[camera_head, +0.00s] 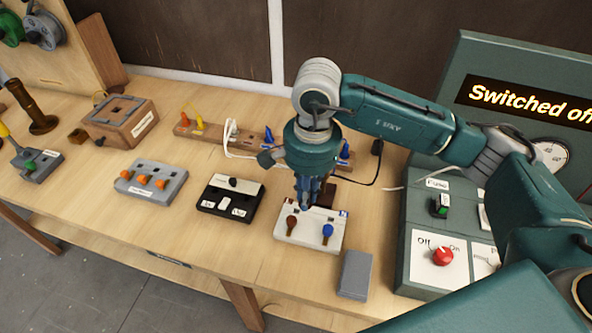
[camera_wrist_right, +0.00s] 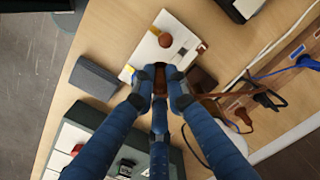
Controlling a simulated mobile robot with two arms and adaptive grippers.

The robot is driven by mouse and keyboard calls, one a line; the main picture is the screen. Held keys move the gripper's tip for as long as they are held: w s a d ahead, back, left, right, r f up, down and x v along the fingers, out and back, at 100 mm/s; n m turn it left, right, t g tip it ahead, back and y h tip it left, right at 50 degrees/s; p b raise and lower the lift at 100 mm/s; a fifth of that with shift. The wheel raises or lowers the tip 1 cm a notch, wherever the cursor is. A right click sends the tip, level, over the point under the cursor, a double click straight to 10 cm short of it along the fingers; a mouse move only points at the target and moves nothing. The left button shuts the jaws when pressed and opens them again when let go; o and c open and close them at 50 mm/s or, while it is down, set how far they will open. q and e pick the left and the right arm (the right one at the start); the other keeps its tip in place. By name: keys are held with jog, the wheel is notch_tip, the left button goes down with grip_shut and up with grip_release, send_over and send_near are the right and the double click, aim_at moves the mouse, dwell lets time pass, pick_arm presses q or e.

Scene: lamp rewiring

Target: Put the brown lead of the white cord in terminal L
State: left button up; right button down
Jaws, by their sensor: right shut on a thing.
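The white terminal block (camera_head: 312,241) has a brown knob (camera_head: 292,221) and a blue knob (camera_head: 327,231) on its front part. My right gripper (camera_head: 308,200) is over the block's back edge, pointing down. In the right wrist view its fingertips (camera_wrist_right: 160,88) are shut on a brown piece, apparently the brown lead (camera_wrist_right: 207,96), which runs off to the right. The block (camera_wrist_right: 150,52) and its brown knob (camera_wrist_right: 165,40) show just beyond the fingers. The fingers hide the terminal openings, so I cannot tell whether the lead's tip is in one. My left gripper is out of view.
A grey cover-like piece (camera_head: 355,274) lies right of the block. The green test panel (camera_head: 420,285) with its red knob stands further right and reads "Switched off". A black switch block (camera_head: 230,199) is left. White cord (camera_head: 236,153) lies behind, by a wooden rack.

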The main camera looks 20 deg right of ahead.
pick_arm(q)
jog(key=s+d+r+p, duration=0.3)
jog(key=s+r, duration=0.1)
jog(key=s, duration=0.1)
pick_arm(e)
jog(key=shift+w+a+f+m+b, duration=0.1)
jog(key=shift+w+f+m+b, duration=0.25)
jog(key=shift+w+f+m, duration=0.95)
jog(key=shift+w+a+f+m+b, duration=0.1)
jog(key=shift+w+f+m+b, duration=0.2)
jog(key=shift+f+m, duration=1.15)
jog(key=shift+w+a+f+m+b, duration=0.1)
jog(key=shift+w+f+m+b, duration=0.5)
jog(key=shift+m, duration=1.65)
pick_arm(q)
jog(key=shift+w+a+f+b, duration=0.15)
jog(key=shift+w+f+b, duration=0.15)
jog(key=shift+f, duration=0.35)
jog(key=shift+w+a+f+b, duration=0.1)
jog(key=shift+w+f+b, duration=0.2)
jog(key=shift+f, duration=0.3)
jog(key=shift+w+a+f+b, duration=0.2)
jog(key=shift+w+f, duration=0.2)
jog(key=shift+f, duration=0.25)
pick_arm(e)
jog(key=shift+w+f, duration=0.15)
jog(key=shift+f, duration=0.65)
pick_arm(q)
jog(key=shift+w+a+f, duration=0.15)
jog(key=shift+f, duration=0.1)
